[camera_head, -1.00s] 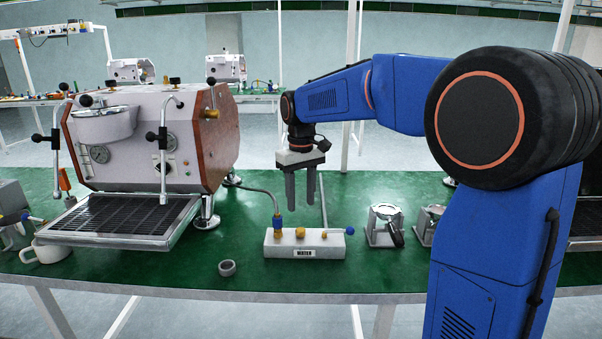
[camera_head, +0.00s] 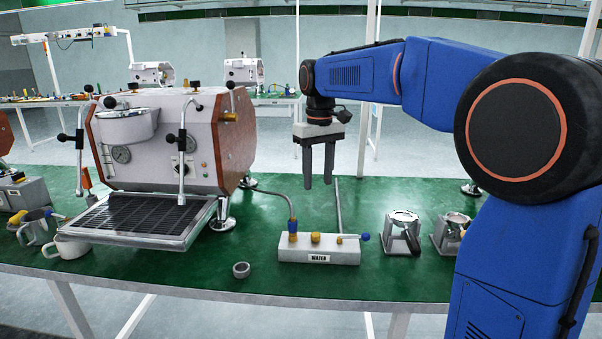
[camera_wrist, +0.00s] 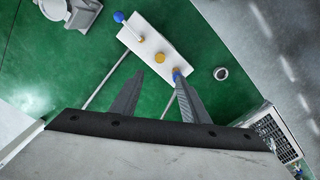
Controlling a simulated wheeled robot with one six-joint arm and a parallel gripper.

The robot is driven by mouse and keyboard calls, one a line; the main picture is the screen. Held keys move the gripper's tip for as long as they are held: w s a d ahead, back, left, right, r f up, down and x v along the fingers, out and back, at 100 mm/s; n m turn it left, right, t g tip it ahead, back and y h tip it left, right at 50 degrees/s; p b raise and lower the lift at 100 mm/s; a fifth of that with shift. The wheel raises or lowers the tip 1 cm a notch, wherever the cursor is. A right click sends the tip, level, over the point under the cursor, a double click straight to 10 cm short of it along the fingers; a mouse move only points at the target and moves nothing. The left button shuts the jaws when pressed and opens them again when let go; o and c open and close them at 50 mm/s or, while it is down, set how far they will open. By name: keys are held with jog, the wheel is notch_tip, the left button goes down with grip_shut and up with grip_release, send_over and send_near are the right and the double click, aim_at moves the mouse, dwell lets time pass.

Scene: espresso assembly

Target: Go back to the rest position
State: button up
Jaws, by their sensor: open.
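My gripper (camera_head: 318,180) hangs pointing down above the green table, behind the white water block (camera_head: 320,250). Its two grey fingers are apart with nothing between them. In the wrist view my gripper (camera_wrist: 155,88) is also open and empty, with the water block (camera_wrist: 152,46) beyond the fingertips. The block has a yellow fitting in the middle and a blue-tipped lever at its right end in the head view. A hose joins the fitting at its left end.
An espresso machine (camera_head: 170,150) stands left on the table (camera_head: 330,285). A small ring (camera_head: 241,270) lies in front. Two metal holders (camera_head: 401,232) stand right of the block. Cups (camera_head: 66,246) sit at the far left. The space around my gripper is clear.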

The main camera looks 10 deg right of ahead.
jog(key=s+d+f+m+t, duration=0.1)
jog(key=s+f, duration=0.4)
jog(key=s, duration=0.6)
jog(key=s+d+f+m+t, duration=0.1)
jog(key=s+d+f+t, duration=0.1)
jog(key=s+f, duration=0.4)
jog(key=s+d+f+m+t, duration=0.1)
jog(key=s+d+f, duration=0.2)
jog(key=s, duration=1.3)
notch_tip(320, 180, down, 2)
jog(key=shift+d+f+t, duration=0.25)
jog(key=shift+d+t, duration=0.15)
